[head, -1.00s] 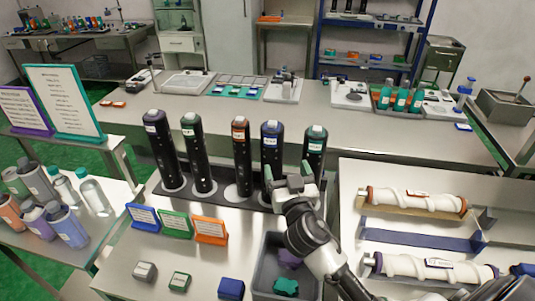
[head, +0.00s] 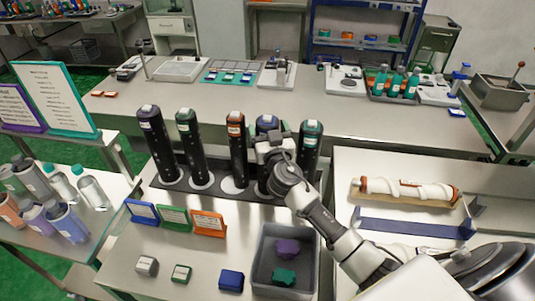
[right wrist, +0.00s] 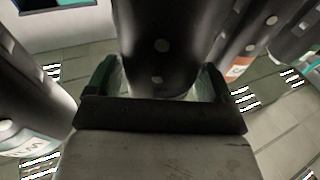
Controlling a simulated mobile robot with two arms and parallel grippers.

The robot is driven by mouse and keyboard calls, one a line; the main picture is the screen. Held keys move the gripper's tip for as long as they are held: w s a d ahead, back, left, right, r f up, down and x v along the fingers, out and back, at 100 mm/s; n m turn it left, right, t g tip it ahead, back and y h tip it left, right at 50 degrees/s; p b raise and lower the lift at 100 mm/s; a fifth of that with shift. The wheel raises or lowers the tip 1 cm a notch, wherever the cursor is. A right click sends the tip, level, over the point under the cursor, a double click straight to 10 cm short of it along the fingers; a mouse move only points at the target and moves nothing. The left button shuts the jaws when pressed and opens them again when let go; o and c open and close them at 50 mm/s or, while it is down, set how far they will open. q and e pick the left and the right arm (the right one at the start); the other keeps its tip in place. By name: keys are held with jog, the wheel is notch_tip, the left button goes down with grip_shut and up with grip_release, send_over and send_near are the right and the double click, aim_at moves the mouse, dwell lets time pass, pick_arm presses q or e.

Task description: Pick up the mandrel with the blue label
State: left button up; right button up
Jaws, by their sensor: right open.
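The mandrel with the blue label (head: 266,122) stands upright in the rack (head: 216,191), fourth from the left, between the orange-labelled mandrel (head: 236,150) and the green-labelled mandrel (head: 310,148) at the right end. My right gripper (head: 268,146) is at its upper part and hides its label and middle in the head view. In the right wrist view, a dark perforated mandrel (right wrist: 160,45) stands between the two open fingers (right wrist: 160,88); I cannot tell whether they touch it. My left gripper is not in view.
Two more mandrels, purple-labelled (head: 157,145) and green-labelled (head: 193,145), stand left in the rack. Small signs (head: 174,219) stand in front. A grey bin (head: 265,265) holds purple and green pieces. A wrapped white roll (head: 405,190) lies on the right table.

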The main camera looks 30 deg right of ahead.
jog(key=shift+w+d, duration=0.15)
jog(key=shift+w, duration=0.4)
jog(key=shift+s, duration=0.1)
jog(key=c, duration=1.4)
jog(key=shift+r, duration=0.1)
jog(key=shift+c, duration=0.2)
jog(key=shift+r, duration=0.1)
